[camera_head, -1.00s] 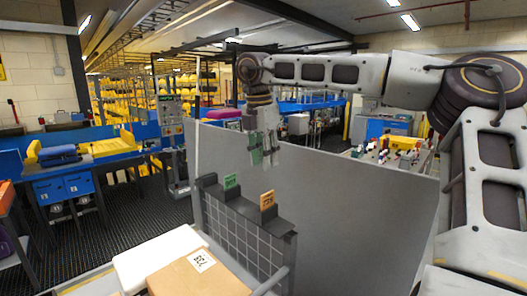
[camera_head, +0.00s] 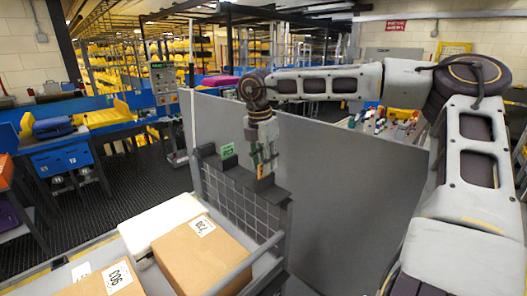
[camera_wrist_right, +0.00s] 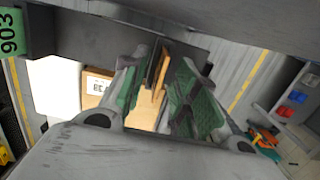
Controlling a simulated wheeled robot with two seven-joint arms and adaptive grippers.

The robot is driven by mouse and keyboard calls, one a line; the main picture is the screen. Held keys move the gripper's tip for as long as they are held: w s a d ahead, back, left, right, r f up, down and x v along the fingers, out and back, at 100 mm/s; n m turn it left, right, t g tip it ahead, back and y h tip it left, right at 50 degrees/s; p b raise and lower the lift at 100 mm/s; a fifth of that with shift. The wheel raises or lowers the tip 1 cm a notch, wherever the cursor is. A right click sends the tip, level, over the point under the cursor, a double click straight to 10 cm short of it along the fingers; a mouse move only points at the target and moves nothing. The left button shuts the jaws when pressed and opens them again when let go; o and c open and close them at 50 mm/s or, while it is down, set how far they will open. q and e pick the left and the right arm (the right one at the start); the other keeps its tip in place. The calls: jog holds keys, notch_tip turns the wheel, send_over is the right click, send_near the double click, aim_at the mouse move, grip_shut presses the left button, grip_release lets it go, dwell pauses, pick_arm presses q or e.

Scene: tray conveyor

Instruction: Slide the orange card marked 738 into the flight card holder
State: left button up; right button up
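The orange card (camera_head: 260,170) stands upright in a dark slot block on top of the grey rack (camera_head: 244,178). Its number cannot be read now. My right gripper (camera_head: 262,158) points down over it. In the right wrist view the card (camera_wrist_right: 160,72) shows edge-on between the two green-padded fingers of my right gripper (camera_wrist_right: 162,88). The fingers are apart, with a gap on each side of the card. The slot's inside is hidden. I cannot tell which part is the flight card holder. My left gripper is not in view.
A green card (camera_head: 227,151) stands in another slot to the left; it reads 903 in the right wrist view (camera_wrist_right: 10,32). A brown box (camera_head: 190,262) labelled 738 and another (camera_head: 90,290) lie below. A grey panel (camera_head: 350,190) stands behind the rack.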

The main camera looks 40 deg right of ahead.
jog(key=shift+f, duration=0.4)
grip_shut()
jog(key=shift+r+p, duration=1)
jog(key=shift+r, duration=1.6)
dwell(0.5)
jog(key=shift+r, duration=0.15)
dwell(0.4)
jog(key=shift+r, duration=1.9)
